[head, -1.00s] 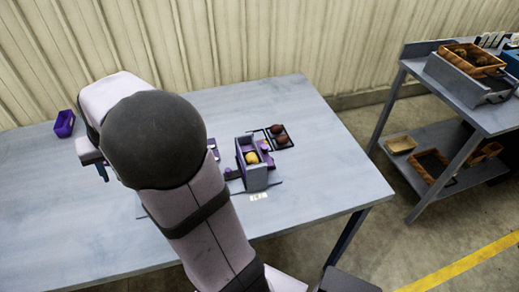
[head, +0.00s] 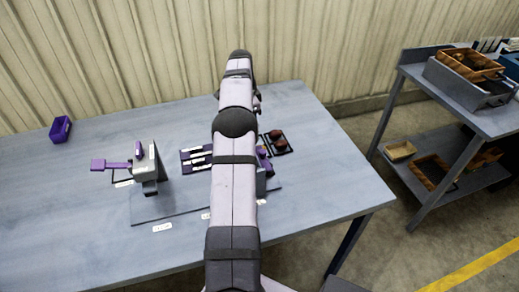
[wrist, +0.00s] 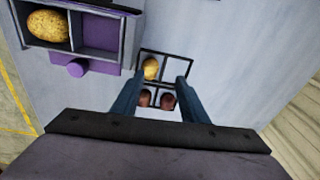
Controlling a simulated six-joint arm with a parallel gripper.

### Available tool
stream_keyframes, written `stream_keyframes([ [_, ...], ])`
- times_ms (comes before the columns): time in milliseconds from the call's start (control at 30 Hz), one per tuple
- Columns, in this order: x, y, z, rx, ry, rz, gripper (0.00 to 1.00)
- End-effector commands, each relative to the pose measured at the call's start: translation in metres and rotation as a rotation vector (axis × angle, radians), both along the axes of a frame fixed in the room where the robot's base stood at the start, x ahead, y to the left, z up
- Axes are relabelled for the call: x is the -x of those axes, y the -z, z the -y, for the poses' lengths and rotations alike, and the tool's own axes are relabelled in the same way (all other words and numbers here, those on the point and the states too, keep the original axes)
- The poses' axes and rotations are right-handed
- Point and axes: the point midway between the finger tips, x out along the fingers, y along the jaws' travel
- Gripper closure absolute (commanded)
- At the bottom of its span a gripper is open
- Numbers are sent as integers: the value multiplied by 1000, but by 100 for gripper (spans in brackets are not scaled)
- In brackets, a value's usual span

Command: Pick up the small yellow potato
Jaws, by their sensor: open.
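A small yellow potato (wrist: 150,68) lies in one cell of a black divided tray (wrist: 191,69) in the wrist view. Two reddish-brown potatoes (wrist: 145,97) (wrist: 167,101) lie in the cells nearer my gripper; the fourth cell is empty. My gripper (wrist: 158,80) is open, its fingers spread to either side of the tray in the picture, with nothing between them visibly gripped. In the head view the tray (head: 288,149) shows with the reddish potatoes (head: 280,142), but the yellow potato is not visible there and my arm hides the gripper tips.
A grey and purple two-part box (wrist: 101,35) holds a larger yellow potato (wrist: 47,30) and has a purple knob (wrist: 76,68). A grey fixture with a purple handle (head: 110,165) and a purple slotted piece (head: 195,158) stand left. A purple bin (head: 61,129) sits at far left.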

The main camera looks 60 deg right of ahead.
Motion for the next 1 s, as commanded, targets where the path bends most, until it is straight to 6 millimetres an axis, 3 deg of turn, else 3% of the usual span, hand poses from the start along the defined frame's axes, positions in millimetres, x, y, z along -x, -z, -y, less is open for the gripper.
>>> stream_keyframes([
  [100, 17, 7, 4, -15, 66, -26, 60],
  [200, 22, 9, 5, -17, 84, -34, 60],
  [767, 24, 33, 6, -19, 83, -35, 60],
  [1000, 27, 57, 4, -21, 82, -36, 60],
])
